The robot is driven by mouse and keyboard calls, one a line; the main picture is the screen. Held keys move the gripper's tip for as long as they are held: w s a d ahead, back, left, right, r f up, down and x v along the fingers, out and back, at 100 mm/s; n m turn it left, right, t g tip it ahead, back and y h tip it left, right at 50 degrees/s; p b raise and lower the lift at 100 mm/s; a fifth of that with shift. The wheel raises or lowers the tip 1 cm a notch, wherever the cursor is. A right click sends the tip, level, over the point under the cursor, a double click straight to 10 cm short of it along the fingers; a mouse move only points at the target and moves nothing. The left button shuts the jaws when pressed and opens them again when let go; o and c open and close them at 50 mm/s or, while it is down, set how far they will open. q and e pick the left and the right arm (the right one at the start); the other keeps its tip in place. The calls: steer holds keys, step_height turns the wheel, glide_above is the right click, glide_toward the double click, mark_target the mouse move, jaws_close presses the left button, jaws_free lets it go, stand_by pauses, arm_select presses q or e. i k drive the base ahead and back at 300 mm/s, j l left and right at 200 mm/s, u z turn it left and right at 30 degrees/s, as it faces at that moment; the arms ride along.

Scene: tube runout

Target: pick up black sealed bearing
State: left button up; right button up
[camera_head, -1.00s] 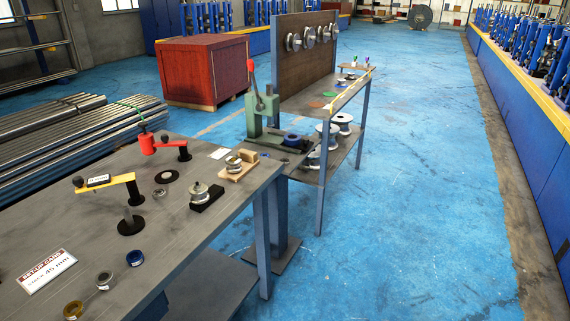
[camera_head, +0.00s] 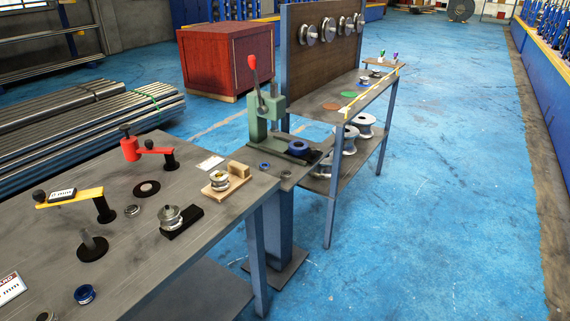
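Several small bearing-like rings lie on the grey workbench (camera_head: 150,262). A dark ring with a metal rim (camera_head: 46,317) is at the bottom left, cut by the picture's lower edge; it looks most like the black sealed bearing, but I cannot tell for sure. A blue-sealed ring (camera_head: 85,294) lies to its right. A small grey metal ring (camera_head: 132,210) lies farther back, near a flat black disc (camera_head: 147,189). Neither of my grippers is in view.
A yellow-armed stand (camera_head: 68,198), a red-armed stand (camera_head: 148,150), a pulley on a black block (camera_head: 171,217) and a wooden fixture (camera_head: 226,184) stand on the bench. A green press (camera_head: 262,115) stands beyond. Blue floor at right is clear.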

mark_target(284, 175)
steer(key=i+l+u, duration=0.1)
steer(key=i+l, duration=0.15)
steer(key=i+l+u, duration=0.1)
steer(key=l, duration=0.25)
steer(key=i+l, duration=0.3)
steer(key=i+l+u, duration=0.15)
steer(key=l, duration=0.25)
steer(key=i+l+u, duration=0.1)
steer(key=i+l, duration=0.2)
steer(key=i+l+u, duration=0.1)
steer(key=l, duration=0.35)
steer(key=i+l+u, duration=0.1)
steer(key=i+l, duration=0.15)
steer(key=l, duration=0.15)
